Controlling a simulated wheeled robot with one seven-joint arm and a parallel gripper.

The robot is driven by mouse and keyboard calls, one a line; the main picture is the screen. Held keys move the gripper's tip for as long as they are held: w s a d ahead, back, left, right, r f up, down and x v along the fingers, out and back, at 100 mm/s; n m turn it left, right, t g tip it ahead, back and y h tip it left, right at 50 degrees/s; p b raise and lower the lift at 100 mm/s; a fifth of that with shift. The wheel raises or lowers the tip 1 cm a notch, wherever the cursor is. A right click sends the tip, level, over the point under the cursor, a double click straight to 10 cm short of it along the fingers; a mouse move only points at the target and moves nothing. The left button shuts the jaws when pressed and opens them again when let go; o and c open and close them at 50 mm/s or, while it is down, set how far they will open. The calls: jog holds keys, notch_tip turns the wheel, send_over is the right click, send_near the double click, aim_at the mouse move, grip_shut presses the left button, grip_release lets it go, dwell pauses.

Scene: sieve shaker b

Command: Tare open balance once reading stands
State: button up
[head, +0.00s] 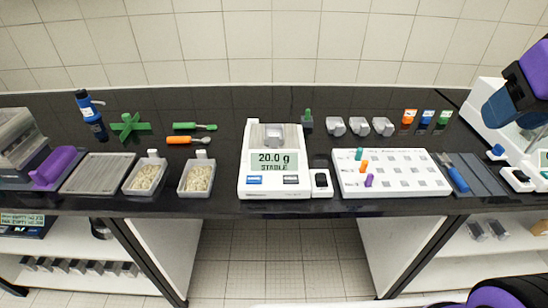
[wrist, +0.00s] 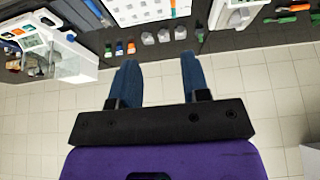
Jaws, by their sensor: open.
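The open balance (head: 273,160) is a white unit at the middle of the black counter. Its display (head: 274,162) reads 20.0 g with STABLE below. A small grey vessel (head: 274,135) is on its pan. A blue button (head: 254,180) and a dark button (head: 291,180) sit below the display, and a black rocker (head: 321,180) is on a white block at its right. My gripper (wrist: 160,80) is open and empty in the wrist view, its blue fingers apart, with tiled floor and wall beyond. In the head view my arm shows at the far right, away from the balance.
Two trays of pale grains (head: 145,177) (head: 197,177) stand left of the balance. A white peg board (head: 390,174) with coloured pegs is close on its right. Several grey weights, bottles and scoops line the back. A second, glass-sided instrument (head: 510,137) stands at the right end.

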jog(key=shift+c, duration=0.2)
grip_shut()
dwell(1.6)
